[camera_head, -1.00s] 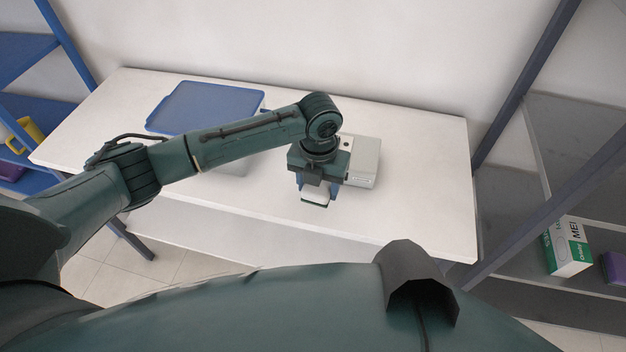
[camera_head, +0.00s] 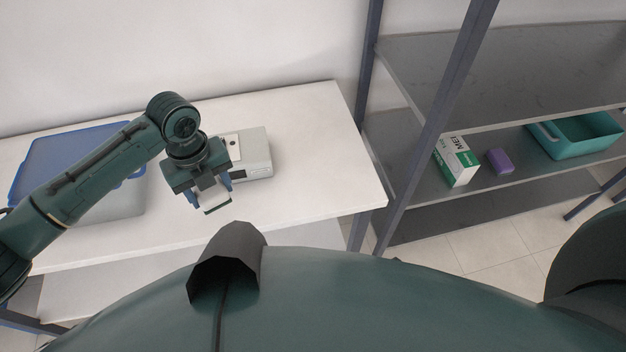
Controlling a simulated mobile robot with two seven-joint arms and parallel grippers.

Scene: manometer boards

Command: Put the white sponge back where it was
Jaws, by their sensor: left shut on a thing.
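My left gripper (camera_head: 211,196) is over the white table (camera_head: 310,160), in front of a light grey box-shaped device. It points down and is shut on a white block, the white sponge (camera_head: 212,194), which is partly hidden between the fingers. A dark edge shows along the sponge's lower side. The gap between the sponge and the tabletop is hard to judge. My right gripper is not in view.
The grey device (camera_head: 256,153) stands just behind the gripper. A blue-lidded container (camera_head: 75,160) is at the table's left. On the right, a grey shelf (camera_head: 420,200) holds a green-white carton (camera_head: 457,160), a purple block (camera_head: 499,161) and a teal bin (camera_head: 575,137).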

